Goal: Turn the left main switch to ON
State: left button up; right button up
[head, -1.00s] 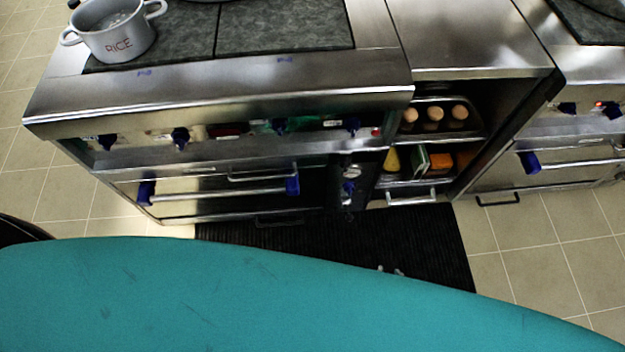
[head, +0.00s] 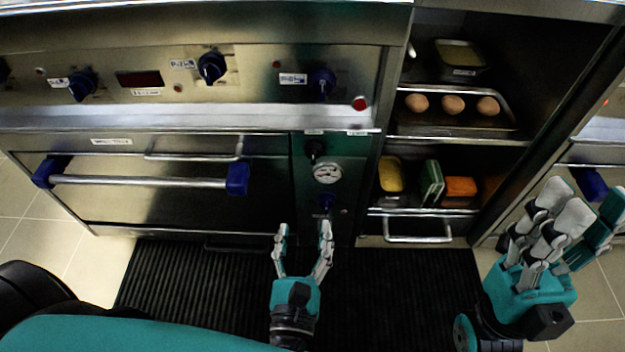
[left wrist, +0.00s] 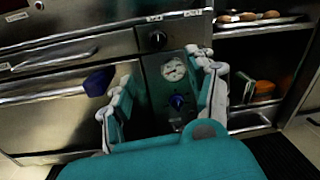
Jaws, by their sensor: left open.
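The left range has a narrow dark control panel (head: 342,222) right of its oven door. On it are a black knob (head: 314,149) at the top, a round gauge (head: 327,173) below, and a blue knob (head: 325,201) under the gauge. I cannot read which label marks the main switch. My left gripper (head: 303,231) is open and empty, in front of and below this panel. In the left wrist view, the gauge (left wrist: 173,69) and blue knob (left wrist: 178,101) show between its spread fingers, apart from them. My right gripper (head: 575,212) looks open and empty at the right.
The oven door handle (head: 140,182) with blue ends sticks out left of the panel. Blue knobs (head: 211,67) line the front above. Open shelves with eggs (head: 452,104) and containers stand right of the panel. A black mat (head: 400,290) covers the floor.

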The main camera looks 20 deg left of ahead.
pick_arm(q)
jog(key=b, duration=0.1)
send_near(313, 161)
jog(key=shift+n, duration=0.3)
jog(key=x, duration=1)
jog(key=c, duration=1.1)
